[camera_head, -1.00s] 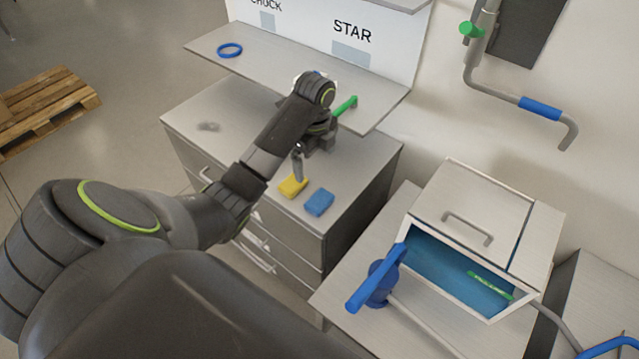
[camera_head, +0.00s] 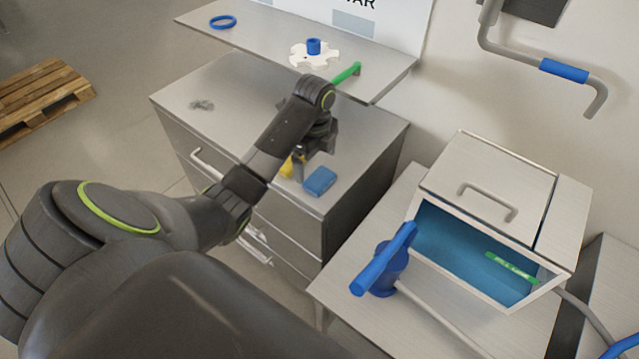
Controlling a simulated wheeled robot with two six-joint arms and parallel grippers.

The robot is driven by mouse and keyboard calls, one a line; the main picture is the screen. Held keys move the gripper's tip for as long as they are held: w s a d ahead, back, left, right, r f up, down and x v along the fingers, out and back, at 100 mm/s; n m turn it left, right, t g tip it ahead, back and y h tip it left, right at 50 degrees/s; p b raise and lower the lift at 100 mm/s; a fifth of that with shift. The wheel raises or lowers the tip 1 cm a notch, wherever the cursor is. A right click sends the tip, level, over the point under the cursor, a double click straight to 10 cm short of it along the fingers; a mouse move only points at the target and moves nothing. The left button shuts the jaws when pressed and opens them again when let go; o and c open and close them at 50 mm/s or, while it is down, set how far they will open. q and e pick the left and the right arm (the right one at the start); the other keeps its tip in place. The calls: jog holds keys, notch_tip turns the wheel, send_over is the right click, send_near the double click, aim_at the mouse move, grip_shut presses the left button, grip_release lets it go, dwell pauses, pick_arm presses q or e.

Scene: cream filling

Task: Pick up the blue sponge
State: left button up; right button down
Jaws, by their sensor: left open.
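The blue sponge (camera_head: 319,181) lies flat on the grey metal cabinet top (camera_head: 215,120), near its front right edge. The yellow sponge (camera_head: 287,167) lies just left of it, partly hidden by my gripper. My left gripper (camera_head: 298,174) points down over the sponges, beside the left side of the blue sponge and close to the yellow one. Its jaws are open and hold nothing that I can see; the fingertips are small and partly hidden. My right gripper is not in view.
A shelf (camera_head: 270,38) above the cabinet holds a blue ring (camera_head: 222,21), a white star-shaped part (camera_head: 311,56) and a green-handled tool (camera_head: 346,73). At the right stand an open metal box (camera_head: 490,185) with blue inside and a blue-handled valve (camera_head: 384,264).

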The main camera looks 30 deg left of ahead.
aim_at(318, 176)
pick_arm(q)
jog(key=f, duration=0.3)
jog(key=f+p, duration=0.1)
jog(key=f, duration=0.1)
jog(key=shift+d, duration=0.3)
jog(key=shift+c, duration=0.4)
jog(key=c, duration=0.9)
jog(key=shift+r, duration=0.1)
jog(key=shift+r, duration=0.45)
notch_tip(318, 176, up, 5)
jog(key=shift+r, duration=0.1)
notch_tip(318, 176, up, 12)
jog(key=p, duration=1.2)
